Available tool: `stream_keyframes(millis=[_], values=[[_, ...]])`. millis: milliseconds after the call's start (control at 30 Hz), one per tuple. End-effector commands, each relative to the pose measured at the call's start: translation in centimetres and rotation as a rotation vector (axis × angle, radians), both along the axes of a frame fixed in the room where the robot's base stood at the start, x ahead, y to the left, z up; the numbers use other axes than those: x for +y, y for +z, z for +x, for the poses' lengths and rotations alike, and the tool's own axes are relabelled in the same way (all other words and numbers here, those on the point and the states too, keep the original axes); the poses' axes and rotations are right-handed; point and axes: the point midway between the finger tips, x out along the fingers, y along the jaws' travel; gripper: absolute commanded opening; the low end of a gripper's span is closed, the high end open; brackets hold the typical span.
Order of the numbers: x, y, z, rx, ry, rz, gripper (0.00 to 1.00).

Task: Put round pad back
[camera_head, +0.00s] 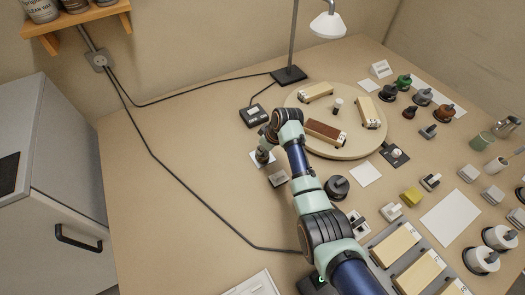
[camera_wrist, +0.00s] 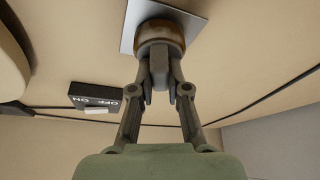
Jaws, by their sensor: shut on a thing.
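My gripper (camera_head: 263,155) is left of the turntable, low over a white square card (camera_head: 255,152). In the wrist view my gripper (camera_wrist: 160,88) is shut on the grey grip of a round pad (camera_wrist: 160,36) with a brown rim. The pad lies in front of the pale square card (camera_wrist: 191,18) there; I cannot tell whether they touch. In the head view the pad is mostly hidden by my gripper. Other round pads with dark knobs, such as a green one (camera_head: 403,81) and a brown one (camera_head: 443,114), stand at the right.
A round turntable (camera_head: 345,153) carries wooden blocks beside my arm. An ON/OFF switch box (camera_head: 253,115) sits behind my gripper, with a lamp base (camera_head: 289,75) beyond. A small grey block (camera_head: 279,178) is close in front. The bench's left side (camera_head: 180,190) is clear except for cables.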

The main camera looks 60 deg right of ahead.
Motion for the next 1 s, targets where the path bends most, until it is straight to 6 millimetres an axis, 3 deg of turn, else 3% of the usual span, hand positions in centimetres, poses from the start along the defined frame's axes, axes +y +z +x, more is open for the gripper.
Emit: stream_keyframes(millis=[367,400,533,833,1000], values=[[-0.1,-0.6,0.0,-0.002,0.001,-0.002,0.00],[-0.1,-0.5,0.0,-0.001,0.000,-0.003,0.22],[-0.1,-0.5,0.0,-0.002,0.001,-0.002,0.41],[-0.1,-0.1,0.0,-0.001,0.000,-0.003,0.41],[0.1,2.8,-0.9,-0.003,-0.001,-0.004,0.41]])
